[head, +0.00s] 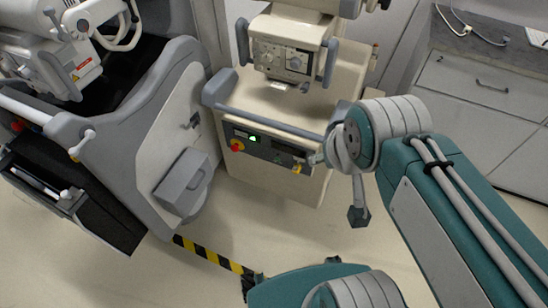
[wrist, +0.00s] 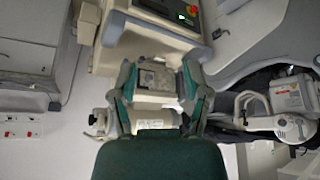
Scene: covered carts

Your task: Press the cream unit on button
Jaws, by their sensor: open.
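The cream unit (head: 272,180) stands mid-picture in the head view. Its dark front panel (head: 268,148) carries a lit green spot (head: 253,138), a red knob on yellow (head: 236,146) at the left and small controls at the right. I cannot tell which control is the on button. In the wrist view the cream unit (wrist: 112,38) appears upside down, with part of its panel (wrist: 168,9) at the top edge. My gripper (wrist: 159,72) is open and empty, with its fingers spread across the view of the unit's upper box. In the head view my arm's wrist covers the panel's right end.
A grey bar (head: 270,119) crosses the unit above the panel. A large grey-white machine (head: 178,130) stands close on the left. Grey drawers (head: 468,85) are at the right. Light floor (head: 222,225) with black-yellow tape (head: 207,252) lies in front.

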